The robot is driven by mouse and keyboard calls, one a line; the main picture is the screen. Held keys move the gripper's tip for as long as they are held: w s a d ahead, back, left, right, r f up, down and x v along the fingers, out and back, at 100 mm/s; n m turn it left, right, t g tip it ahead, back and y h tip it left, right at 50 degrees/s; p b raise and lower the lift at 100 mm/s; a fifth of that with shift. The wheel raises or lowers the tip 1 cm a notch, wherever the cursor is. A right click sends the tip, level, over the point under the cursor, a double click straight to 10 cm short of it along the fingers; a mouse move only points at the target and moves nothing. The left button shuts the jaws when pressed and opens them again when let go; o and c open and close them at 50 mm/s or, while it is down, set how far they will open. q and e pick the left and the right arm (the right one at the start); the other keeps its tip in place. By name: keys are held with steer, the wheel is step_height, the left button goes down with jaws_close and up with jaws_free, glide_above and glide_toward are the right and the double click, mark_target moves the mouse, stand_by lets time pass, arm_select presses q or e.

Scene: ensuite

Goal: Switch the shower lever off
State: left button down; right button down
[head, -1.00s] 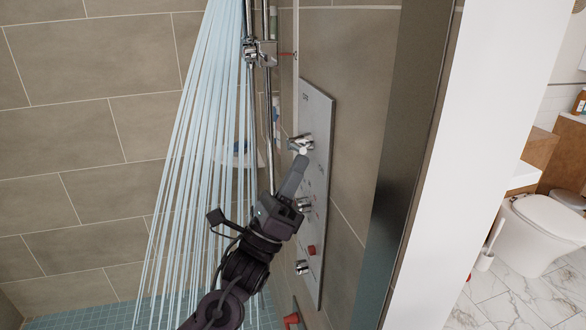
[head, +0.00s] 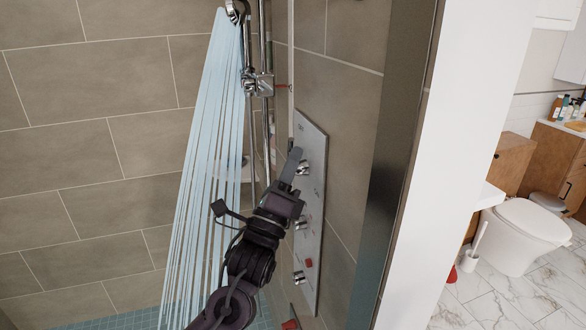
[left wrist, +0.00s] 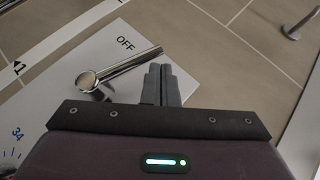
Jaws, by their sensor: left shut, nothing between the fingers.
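The shower lever (head: 302,169) is the top chrome fitting on the light wall panel (head: 309,235). In the left wrist view the lever (left wrist: 125,67) is a chrome bar on a round hub, slanting up to the right below the printed word OFF. Water streams (head: 208,150) fall to the left of the panel. My left gripper (head: 295,153) is shut and empty, its tips beside the lever and partly covering it in the head view. In the left wrist view its fingers (left wrist: 161,70) lie just right of and below the lever's free end; contact cannot be told. My right gripper is out of view.
Lower on the panel are other chrome knobs (head: 299,277) and a small red part (head: 308,262). A chrome riser rail (head: 265,130) stands left of the panel. A white wall edge (head: 450,170) is on the right, with a toilet (head: 525,230) beyond.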

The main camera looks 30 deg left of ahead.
arm_select(q)
steer(key=shift+w+a+r+n+g+y+p, duration=0.2)
steer(key=shift+a+r+n+g+y+p, duration=0.15)
steer(key=shift+n, duration=0.2)
steer(key=shift+w+a+r+n+g+y+p, duration=0.2)
steer(key=shift+r+n+g+y+p, duration=0.1)
steer(key=shift+r+n+y, duration=0.2)
steer(key=shift+w+a+f, duration=0.1)
steer(key=shift+w+a, duration=0.05)
steer(key=shift+a, duration=0.05)
